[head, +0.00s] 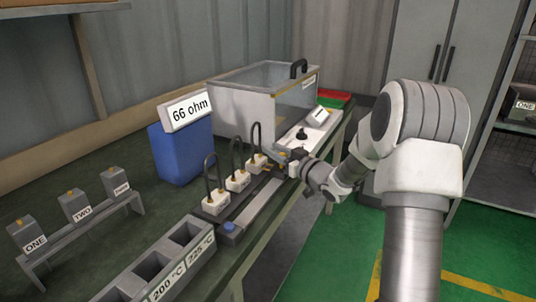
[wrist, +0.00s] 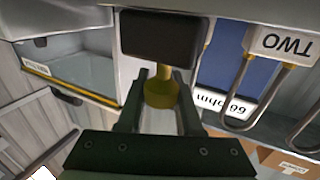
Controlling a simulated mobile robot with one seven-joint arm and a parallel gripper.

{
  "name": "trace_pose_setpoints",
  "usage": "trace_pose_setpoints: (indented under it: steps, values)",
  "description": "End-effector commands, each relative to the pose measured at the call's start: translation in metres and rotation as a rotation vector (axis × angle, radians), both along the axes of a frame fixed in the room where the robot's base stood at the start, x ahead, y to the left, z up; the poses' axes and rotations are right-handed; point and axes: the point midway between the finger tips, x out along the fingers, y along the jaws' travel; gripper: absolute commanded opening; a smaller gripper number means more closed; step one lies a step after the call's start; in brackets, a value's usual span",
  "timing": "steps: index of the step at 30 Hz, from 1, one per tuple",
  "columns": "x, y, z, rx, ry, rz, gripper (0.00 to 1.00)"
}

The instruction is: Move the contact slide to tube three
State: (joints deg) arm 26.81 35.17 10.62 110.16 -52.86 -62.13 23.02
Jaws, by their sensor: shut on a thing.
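My gripper (head: 290,163) is at the far end of the slide rail (head: 258,205), beside the farthest heating tube (head: 258,162). In the wrist view my gripper (wrist: 160,105) is shut on the brass knob (wrist: 160,88) of the contact slide, whose dark block (wrist: 158,33) shows just beyond the fingers. Two more white-based tubes with dark loops, the middle one (head: 238,180) and the nearest one (head: 215,203), stand along the rail. The wrist view shows the TWO label (wrist: 286,43) to the right of the slide. The farthest tube's label is not readable.
A blue meter (head: 182,152) reads 66 ohm. A glass-sided tank (head: 245,105) stands behind, with a sloped switch panel (head: 305,130) near it. Labelled blocks stand on a rack (head: 85,235) at left. A slotted temperature holder (head: 160,265) is in front.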

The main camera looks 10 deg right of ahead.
Motion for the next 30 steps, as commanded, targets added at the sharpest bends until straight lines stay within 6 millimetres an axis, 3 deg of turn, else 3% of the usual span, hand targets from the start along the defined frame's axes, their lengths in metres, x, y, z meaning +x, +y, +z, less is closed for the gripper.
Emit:
trace_pose_setpoints:
  steps: [13, 14, 18, 30]
  values:
    - [0.0044, -0.0057, 0.0005, 0.000, -0.001, -0.007, 0.00]
    - [0.0044, -0.0058, 0.0006, 0.001, -0.002, -0.008, 0.38]
    - [0.0041, -0.0051, 0.0006, 0.001, -0.002, -0.006, 0.63]
    - [-0.0015, -0.0063, 0.0005, 0.000, 0.000, -0.002, 0.65]
